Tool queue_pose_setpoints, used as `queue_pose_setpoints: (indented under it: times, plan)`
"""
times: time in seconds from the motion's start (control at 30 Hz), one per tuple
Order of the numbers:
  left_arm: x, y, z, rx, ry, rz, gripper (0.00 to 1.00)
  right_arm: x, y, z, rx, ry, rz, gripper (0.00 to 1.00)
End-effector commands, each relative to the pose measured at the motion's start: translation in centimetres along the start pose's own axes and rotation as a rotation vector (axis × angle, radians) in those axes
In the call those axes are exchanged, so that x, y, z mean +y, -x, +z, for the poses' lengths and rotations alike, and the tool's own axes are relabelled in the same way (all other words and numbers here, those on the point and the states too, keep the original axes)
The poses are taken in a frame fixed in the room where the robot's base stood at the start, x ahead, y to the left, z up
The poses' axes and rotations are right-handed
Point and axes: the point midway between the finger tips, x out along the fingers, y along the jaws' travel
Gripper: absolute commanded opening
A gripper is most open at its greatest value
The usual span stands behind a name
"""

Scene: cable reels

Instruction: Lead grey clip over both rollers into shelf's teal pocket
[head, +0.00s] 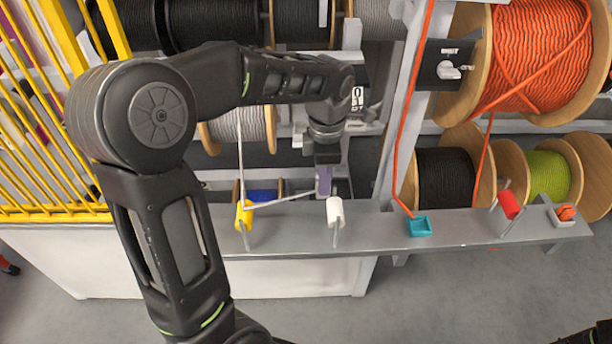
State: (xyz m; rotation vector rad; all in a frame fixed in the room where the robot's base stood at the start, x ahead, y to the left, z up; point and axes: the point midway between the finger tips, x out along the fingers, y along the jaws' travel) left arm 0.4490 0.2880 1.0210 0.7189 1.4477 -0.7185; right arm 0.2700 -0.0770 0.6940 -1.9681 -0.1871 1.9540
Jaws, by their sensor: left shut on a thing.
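My left gripper (324,182) is shut at the end of a light grey cable (285,200), just behind and left of the white roller (335,211). The grey clip itself is mostly hidden in the jaws. The cable comes down from a grey reel (238,126), bends at the yellow roller (244,214) and runs right to my gripper. My right gripper is not in view.
An orange cable (407,120) hangs down to near the teal pocket. A grey upright (398,130) stands behind the teal pocket. A yellow grille (50,130) is at left.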

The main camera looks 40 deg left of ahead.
Motion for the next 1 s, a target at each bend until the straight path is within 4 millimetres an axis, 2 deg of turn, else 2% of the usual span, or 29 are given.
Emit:
queue_pose_setpoints:
  times: [0.7, 1.0]
  plan:
    - [-0.1, 0.1, 9.2, 0.001, -0.001, -0.001, 0.00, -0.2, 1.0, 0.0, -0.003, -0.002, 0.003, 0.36]
    - [0.0, 0.0, 10.8, 0.000, 0.000, -0.001, 0.00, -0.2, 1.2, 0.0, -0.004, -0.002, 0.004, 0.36]
